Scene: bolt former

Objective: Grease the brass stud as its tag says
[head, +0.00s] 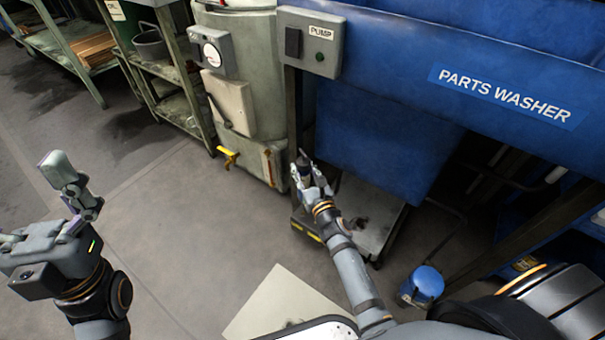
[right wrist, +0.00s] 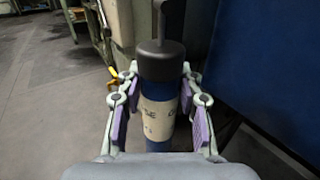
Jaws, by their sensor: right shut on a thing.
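My right gripper (head: 308,177) is shut on a blue cylinder (right wrist: 163,133) with a dark grey cap, a thin nozzle and a cream label. Only part of the label's print shows, ending in "SE". In the right wrist view the fingers (right wrist: 160,110) stand on both sides of the upright cylinder. In the head view its dark top (head: 303,160) shows in front of the parts washer. My left gripper (head: 35,205) is open and empty at the left, above the floor. I cannot make out a brass stud or its tag in either view.
The blue parts washer (head: 400,60) fills the right, with a grey pump switch box (head: 311,43). A tank with a gauge box (head: 211,53) and yellow valve (head: 230,157) stands left of it. A low platform (head: 375,215) and blue can (head: 423,285) are near my right arm. The left floor is clear.

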